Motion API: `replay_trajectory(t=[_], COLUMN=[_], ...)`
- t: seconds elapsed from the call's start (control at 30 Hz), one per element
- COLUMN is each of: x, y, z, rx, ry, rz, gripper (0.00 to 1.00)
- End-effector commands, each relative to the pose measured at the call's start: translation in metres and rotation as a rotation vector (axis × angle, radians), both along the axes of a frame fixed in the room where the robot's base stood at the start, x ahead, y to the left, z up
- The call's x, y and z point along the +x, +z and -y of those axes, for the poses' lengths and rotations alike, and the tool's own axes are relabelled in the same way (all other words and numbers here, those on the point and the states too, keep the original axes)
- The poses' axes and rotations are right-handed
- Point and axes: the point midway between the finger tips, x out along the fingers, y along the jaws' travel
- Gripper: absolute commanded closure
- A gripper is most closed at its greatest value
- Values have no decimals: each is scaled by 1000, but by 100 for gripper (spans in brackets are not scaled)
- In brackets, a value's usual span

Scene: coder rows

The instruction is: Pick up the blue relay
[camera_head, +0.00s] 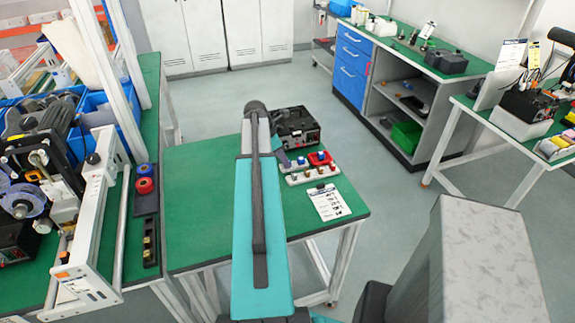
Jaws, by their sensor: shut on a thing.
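A small blue part, the blue relay (301,160), shows at the white parts tray (323,175) on the green table. My gripper (285,160) is just left of it, at the tray's left end, and is mostly hidden behind my teal and grey arm. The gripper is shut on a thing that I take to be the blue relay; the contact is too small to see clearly. I cannot tell whether the relay is clear of the tray.
A red part (320,158) and several small brown parts are at the tray. A black device (297,127) stands behind it, and a white printed sheet (328,202) lies in front. The green tabletop (200,225) is bare on the left. A machine bench stands further left.

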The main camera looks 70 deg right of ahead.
Motion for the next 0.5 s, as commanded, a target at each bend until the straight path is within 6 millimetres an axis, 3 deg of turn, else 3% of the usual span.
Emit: replay_trajectory(t=[0.5], x=[0], y=[9], z=[0], rx=[-1], ry=[-1], rz=[1], gripper=[100])
